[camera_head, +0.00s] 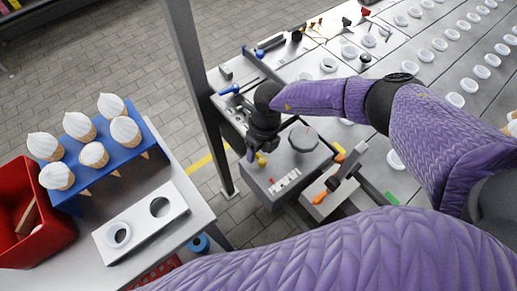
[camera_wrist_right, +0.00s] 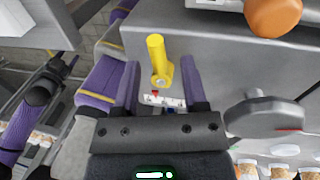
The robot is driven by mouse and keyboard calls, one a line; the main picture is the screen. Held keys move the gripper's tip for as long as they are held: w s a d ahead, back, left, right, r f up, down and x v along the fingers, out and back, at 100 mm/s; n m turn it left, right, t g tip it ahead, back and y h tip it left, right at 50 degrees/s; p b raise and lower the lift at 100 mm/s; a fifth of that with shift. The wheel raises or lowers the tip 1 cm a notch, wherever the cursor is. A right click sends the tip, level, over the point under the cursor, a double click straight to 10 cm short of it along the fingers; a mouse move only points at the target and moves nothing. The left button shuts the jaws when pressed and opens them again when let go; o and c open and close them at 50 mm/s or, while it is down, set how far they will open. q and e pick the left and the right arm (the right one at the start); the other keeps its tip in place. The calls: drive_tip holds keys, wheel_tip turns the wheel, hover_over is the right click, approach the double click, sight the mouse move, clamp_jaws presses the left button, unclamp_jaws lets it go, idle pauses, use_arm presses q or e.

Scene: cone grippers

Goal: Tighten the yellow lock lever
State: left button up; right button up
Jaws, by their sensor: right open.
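The yellow lock lever (camera_wrist_right: 157,60) stands on the side of a grey machine box (camera_wrist_right: 220,40) in the right wrist view. My right gripper (camera_wrist_right: 160,85) is open, with one purple finger on either side of the lever's lower part. I cannot tell whether either finger touches it. In the head view my right gripper (camera_head: 255,153) is at the left edge of the machine, and the yellow lever (camera_head: 262,160) shows just under it, partly hidden. My left gripper cannot be made out.
A round grey knob (camera_head: 303,140) is on the machine, with orange-handled parts (camera_head: 340,155) beside it. A table at left holds a blue rack (camera_head: 110,160) of cones, a white holed plate (camera_head: 140,222) and a red bin (camera_head: 35,235). A dark post (camera_head: 200,90) stands close by.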

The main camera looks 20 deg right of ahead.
drive_tip(key=c, duration=0.6)
clamp_jaws()
use_arm(q)
drive_tip(key=shift+d, duration=0.55)
